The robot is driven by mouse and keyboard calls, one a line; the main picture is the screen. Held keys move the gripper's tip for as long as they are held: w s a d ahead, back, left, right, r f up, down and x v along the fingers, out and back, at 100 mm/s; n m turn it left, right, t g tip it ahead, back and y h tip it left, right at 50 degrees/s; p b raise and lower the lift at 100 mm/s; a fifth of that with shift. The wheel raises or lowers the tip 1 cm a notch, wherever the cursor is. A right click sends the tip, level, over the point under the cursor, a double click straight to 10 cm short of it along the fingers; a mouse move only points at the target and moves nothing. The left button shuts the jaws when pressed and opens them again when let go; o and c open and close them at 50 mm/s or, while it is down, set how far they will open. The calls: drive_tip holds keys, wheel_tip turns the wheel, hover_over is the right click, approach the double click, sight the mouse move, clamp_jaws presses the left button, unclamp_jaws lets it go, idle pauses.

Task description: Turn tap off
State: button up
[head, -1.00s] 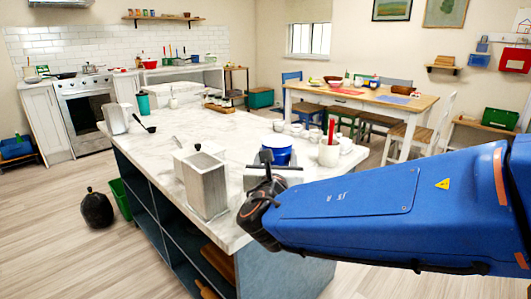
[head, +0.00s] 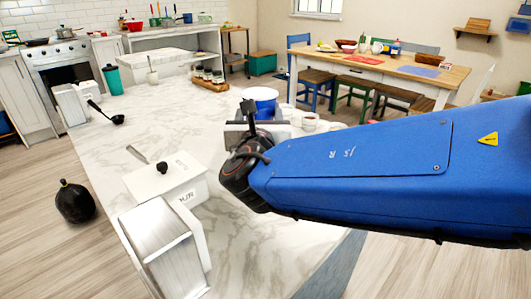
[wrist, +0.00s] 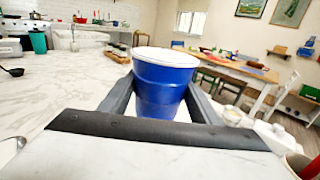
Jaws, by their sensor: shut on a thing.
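A blue cup (head: 260,100) with a white rim is above the marble island near its far right side. In the wrist view the blue cup (wrist: 165,78) stands upright between both fingers. My gripper (wrist: 162,95) is shut on it, with a finger against each side. In the head view my gripper (head: 258,125) is partly hidden by my own blue arm, and the cup's lower part is hidden too. I cannot make out a tap in either view.
The marble island (head: 165,125) fills the middle. A white lidded box (head: 165,178) and a grey metal box (head: 155,245) stand at its near left. A black ladle (head: 105,113) lies farther left.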

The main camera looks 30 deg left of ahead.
drive_tip(key=shift+f, duration=4.65)
drive_tip(key=shift+f, duration=0.1)
drive_tip(key=o, duration=1)
